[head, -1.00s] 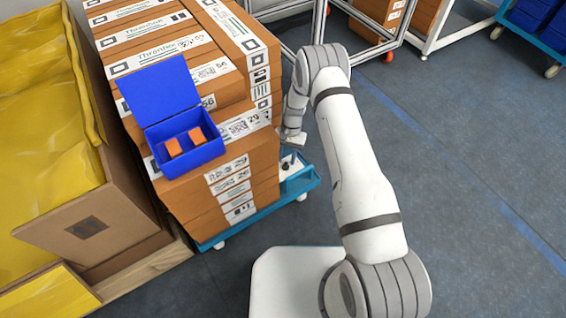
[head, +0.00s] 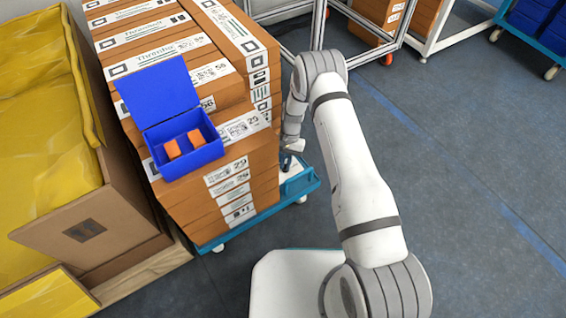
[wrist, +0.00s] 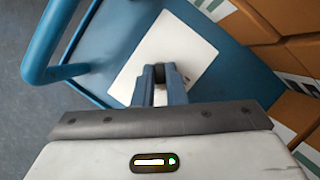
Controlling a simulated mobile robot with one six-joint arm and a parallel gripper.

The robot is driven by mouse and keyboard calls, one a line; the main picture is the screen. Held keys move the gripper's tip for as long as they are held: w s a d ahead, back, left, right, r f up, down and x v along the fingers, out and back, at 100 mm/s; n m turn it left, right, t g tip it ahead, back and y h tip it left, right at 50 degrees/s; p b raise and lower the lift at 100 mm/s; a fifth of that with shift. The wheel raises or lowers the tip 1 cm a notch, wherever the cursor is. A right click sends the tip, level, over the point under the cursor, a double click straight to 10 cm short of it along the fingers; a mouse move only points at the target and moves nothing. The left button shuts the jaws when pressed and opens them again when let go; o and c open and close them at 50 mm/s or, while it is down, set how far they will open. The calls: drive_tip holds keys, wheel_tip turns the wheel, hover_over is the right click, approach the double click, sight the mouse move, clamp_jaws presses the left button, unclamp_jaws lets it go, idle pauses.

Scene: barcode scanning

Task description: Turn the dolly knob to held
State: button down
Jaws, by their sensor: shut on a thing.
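The dolly (head: 308,186) is a teal-blue wheeled platform under a stack of brown boxes. A white plate (wrist: 195,47) lies on its corner, and the dark knob (wrist: 159,70) stands on that plate. In the wrist view my gripper (wrist: 160,80) is shut on the knob, one finger on each side; the fingers hide most of it. In the head view my gripper (head: 287,160) reaches down beside the box stack to the dolly corner. Any markings for the knob's positions are hidden or too small to read.
The labelled box stack (head: 225,175) stands close beside my gripper, with an open blue bin (head: 185,145) holding orange pieces on it. A blue tube handle (wrist: 40,50) rises near the gripper. Yellow-lined crates (head: 90,220) stand at left; floor at right is clear.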

drive_tip(key=shift+a, duration=0.35)
drive_tip(key=shift+d, duration=0.25)
drive_tip(key=shift+d+m, duration=0.1)
drive_tip(key=shift+m, duration=0.4)
drive_tip(key=m, duration=0.2)
drive_tip(key=m+y+p, duration=0.1)
drive_tip(key=shift+d+m+t+y, duration=0.15)
drive_tip(key=shift+m+t+y, duration=0.15)
drive_tip(key=shift+m, duration=0.1)
drive_tip(key=shift+s+d+m+t+y, duration=0.1)
drive_tip(key=shift+m+t+y, duration=0.15)
drive_tip(key=shift+m, duration=0.6)
drive_tip(key=shift+d+m+t+y, duration=0.15)
drive_tip(key=shift+m+t, duration=0.2)
drive_tip(key=shift+m, duration=0.5)
drive_tip(key=c, duration=1.5)
unclamp_jaws()
drive_tip(key=shift+a, duration=0.15)
